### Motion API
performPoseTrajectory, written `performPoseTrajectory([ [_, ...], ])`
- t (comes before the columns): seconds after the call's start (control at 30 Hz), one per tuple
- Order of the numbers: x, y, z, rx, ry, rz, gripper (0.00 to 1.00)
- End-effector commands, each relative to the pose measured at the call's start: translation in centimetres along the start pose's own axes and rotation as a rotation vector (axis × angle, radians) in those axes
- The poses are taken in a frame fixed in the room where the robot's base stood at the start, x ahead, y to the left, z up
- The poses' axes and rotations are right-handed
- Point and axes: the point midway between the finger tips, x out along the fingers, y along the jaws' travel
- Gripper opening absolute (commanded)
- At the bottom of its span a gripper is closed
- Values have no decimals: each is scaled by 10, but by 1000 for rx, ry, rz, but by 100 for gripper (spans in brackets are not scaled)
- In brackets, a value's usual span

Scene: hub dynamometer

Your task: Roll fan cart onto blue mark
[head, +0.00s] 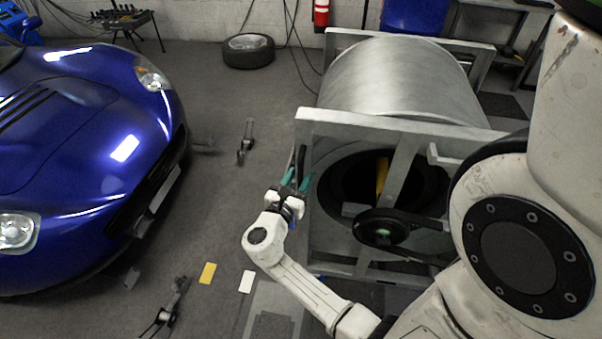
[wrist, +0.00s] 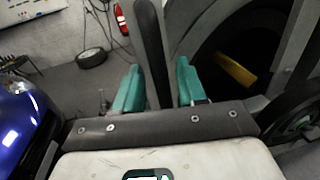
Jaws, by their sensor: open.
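The fan cart (head: 400,80) appears to be the large silver drum in a grey metal frame, right of centre in the head view. Its dark round opening faces me, and the frame also shows in the wrist view (wrist: 215,40). A black upright bar (wrist: 153,50), seemingly its handle, stands at the frame's left side. My gripper (head: 297,182) has teal fingers and is open, with one finger on each side of the bar in the wrist view. I cannot tell whether they touch it. I cannot make out a blue mark on the floor.
A blue car (head: 80,150) stands at the left. A yellow card (head: 208,273) and a white card (head: 247,282) lie on the floor near a black stand (head: 170,305). A tyre (head: 248,51) lies at the back. Floor between car and cart is mostly clear.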

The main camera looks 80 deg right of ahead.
Motion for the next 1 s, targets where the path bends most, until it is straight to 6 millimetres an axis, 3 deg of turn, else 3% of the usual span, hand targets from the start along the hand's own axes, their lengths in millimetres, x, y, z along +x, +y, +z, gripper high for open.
performPoseTrajectory([
  [0.2, 16, 0, 0, 1, -1, -1, 41],
  [0.5, 17, 0, 0, 1, 0, 0, 40],
  [0.9, 17, 0, 0, 0, 1, 0, 2],
  [1.0, 17, 0, 0, 0, 1, 0, 0],
])
